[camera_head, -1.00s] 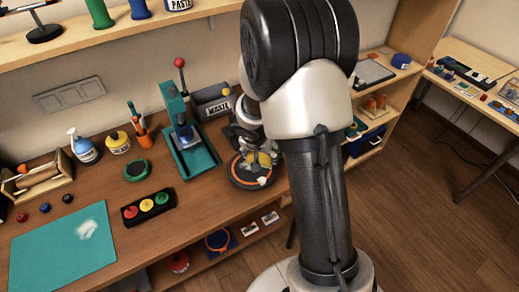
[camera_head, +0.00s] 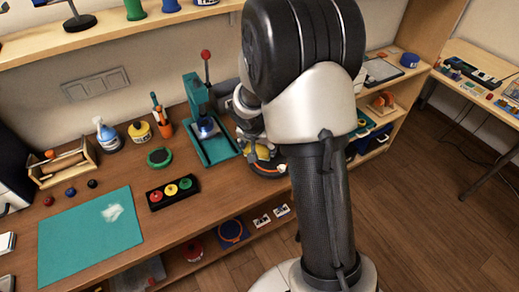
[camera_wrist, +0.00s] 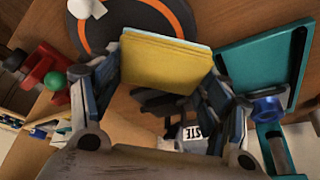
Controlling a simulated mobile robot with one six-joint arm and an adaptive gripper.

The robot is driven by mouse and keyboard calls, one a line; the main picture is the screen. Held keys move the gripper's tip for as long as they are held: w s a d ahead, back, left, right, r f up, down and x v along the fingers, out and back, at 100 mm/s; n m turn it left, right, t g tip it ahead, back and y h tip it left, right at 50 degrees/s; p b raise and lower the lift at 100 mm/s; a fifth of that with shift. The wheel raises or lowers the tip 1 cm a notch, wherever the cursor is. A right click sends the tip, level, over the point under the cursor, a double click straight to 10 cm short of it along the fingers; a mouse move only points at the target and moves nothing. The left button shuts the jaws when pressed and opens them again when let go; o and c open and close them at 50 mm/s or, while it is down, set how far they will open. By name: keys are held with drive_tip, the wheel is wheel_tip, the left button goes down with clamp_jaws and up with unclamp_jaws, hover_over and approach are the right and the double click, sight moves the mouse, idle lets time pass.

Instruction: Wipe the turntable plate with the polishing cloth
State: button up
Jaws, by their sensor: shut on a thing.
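The turntable plate (camera_head: 262,168) is a dark disc with an orange ring near the bench's right end, partly hidden behind my arm. In the wrist view the turntable (camera_wrist: 93,38) lies at the top, with a small white piece (camera_wrist: 86,8) on it. My gripper (camera_wrist: 160,80) is shut on the polishing cloth (camera_wrist: 165,62), a folded yellow pad with a pale teal edge. In the head view the gripper is mostly hidden by my arm, and the cloth (camera_head: 263,149) shows over the turntable. I cannot tell whether the cloth touches the plate.
A teal press (camera_head: 212,145) stands left of the turntable, with a waste box (camera_head: 227,103) behind. A black strip with red, yellow and green buttons (camera_head: 172,192) and a teal mat (camera_head: 88,238) with a white patch lie further left. Open bench lies in front of the press.

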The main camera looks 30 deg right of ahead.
drive_tip(key=shift+s+d+r+p, duration=0.15)
drive_tip(key=shift+r+p, duration=0.15)
drive_tip(key=shift+r, duration=0.2)
drive_tip(key=shift+r+p, duration=1.55)
drive_tip(key=shift+r, duration=0.65)
